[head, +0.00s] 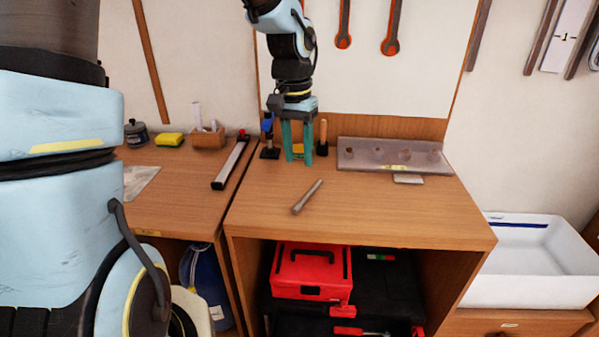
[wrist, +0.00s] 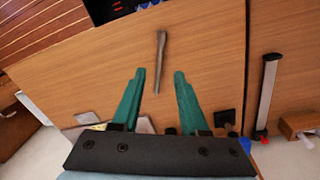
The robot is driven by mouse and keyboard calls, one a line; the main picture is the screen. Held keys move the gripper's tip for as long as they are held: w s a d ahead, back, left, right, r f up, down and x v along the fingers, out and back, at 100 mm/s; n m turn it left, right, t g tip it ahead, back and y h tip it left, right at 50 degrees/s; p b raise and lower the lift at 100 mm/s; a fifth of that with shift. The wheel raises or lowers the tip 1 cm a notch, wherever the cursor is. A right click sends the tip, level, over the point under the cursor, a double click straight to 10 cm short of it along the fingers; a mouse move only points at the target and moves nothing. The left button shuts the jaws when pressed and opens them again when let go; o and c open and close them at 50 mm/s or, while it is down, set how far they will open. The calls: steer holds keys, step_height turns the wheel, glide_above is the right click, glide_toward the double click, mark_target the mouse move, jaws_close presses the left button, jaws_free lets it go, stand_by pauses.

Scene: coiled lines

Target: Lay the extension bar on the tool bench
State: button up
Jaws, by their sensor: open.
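The extension bar (head: 307,196) is a grey metal rod lying flat and slanted on the wooden tool bench (head: 400,215). In the wrist view the bar (wrist: 160,62) lies beyond my fingertips, roughly in line with the gap between them. My gripper (head: 297,158) has teal fingers pointing down over the back of the bench, behind the bar in the head view. In the wrist view the gripper (wrist: 158,73) is open, with nothing between its fingers. The bar is clear of both fingers.
A grey socket tray (head: 390,165) stands at the bench's back right, with a small light block (head: 408,179) before it. Blue-topped and wooden-handled tools (head: 322,138) stand near my gripper. A red toolbox (head: 311,270) sits below. The bench's front and right are clear.

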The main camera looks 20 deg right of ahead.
steer(key=shift+a+r, duration=0.1)
steer(key=shift+r, duration=0.35)
steer(key=s+a+f+n+t, duration=0.1)
steer(key=a+n, duration=0.3)
steer(key=a, duration=0.9)
steer(key=s+a+f+n+t, duration=0.1)
steer(key=a+n, duration=0.3)
steer(key=a, duration=0.9)
steer(key=shift+s+a+f, duration=0.15)
steer(key=shift+s+f, duration=0.05)
steer(key=shift+s, duration=0.25)
